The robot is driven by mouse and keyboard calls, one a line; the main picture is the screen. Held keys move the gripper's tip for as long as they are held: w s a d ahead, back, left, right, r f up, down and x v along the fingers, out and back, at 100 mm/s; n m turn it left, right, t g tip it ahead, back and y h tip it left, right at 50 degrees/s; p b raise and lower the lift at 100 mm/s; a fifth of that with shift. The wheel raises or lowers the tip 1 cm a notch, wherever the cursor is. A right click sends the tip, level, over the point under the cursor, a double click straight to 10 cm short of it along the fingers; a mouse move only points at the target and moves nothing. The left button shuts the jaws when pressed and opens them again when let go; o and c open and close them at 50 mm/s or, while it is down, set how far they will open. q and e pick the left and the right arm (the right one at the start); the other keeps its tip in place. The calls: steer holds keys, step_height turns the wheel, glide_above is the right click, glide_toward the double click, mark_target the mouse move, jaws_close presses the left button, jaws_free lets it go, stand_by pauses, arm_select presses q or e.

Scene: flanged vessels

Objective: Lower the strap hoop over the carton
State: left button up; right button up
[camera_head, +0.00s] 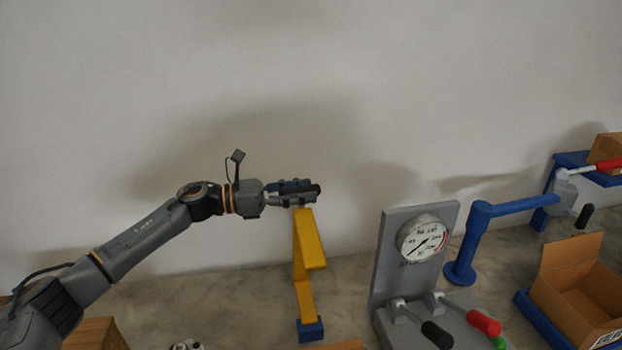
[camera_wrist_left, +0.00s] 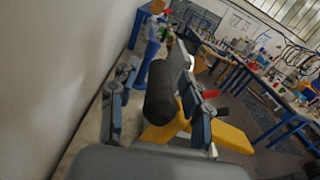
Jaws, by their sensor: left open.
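My left gripper (camera_head: 292,192) is open at the top of a yellow stand (camera_head: 304,260) with a blue foot. In the left wrist view, a black cylinder (camera_wrist_left: 160,95) lies between the spread fingers of my left gripper (camera_wrist_left: 155,105), above a yellow part (camera_wrist_left: 215,135). I cannot tell what the cylinder belongs to. An open carton (camera_head: 565,290) with raised flaps sits in a blue tray (camera_head: 538,325) at the right. No strap hoop can be made out in either view. My right gripper is not in view.
A grey panel with a dial gauge (camera_head: 424,238) and levers with black and red grips (camera_head: 483,320) stands right of the yellow stand. A blue post with a crossbar (camera_head: 478,235) is behind it. A brown box (camera_head: 95,333) shows lower left. A wall closes the back.

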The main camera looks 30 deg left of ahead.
arm_select(q)
steer(key=shift+p+x, duration=0.3)
steer(key=shift+x, duration=0.85)
jaws_close()
